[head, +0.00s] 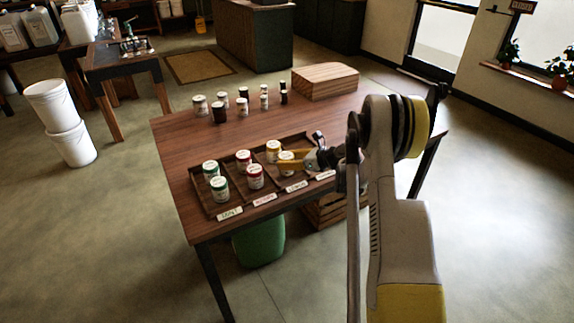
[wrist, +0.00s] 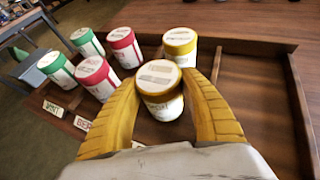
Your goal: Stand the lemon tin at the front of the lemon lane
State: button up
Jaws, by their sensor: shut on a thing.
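My gripper (head: 284,163) is shut on a white lemon tin (head: 287,157) with a yellow rim. In the wrist view the yellow fingers (wrist: 161,86) clasp the held lemon tin (wrist: 161,100) from both sides. The tin looks upright, over the lane behind the lemon label (head: 297,187). I cannot tell whether its base touches the tray (head: 203,204). A second yellow-rimmed tin (head: 273,146) stands behind it, also seen in the wrist view (wrist: 180,45). A narrow gap seems to lie between them.
Two red-rimmed tins (head: 255,176) and two green-rimmed tins (head: 220,189) stand in the lanes to the left. The lane at the right end looks empty in the wrist view. Several small jars (head: 219,112) and a wooden box (head: 325,80) stand at the table's back.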

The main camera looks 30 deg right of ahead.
jog(key=shift+f, duration=0.45)
jog(key=shift+r, duration=0.15)
jog(key=o, duration=0.9)
jog(key=shift+f, duration=0.2)
jog(key=o, duration=0.4)
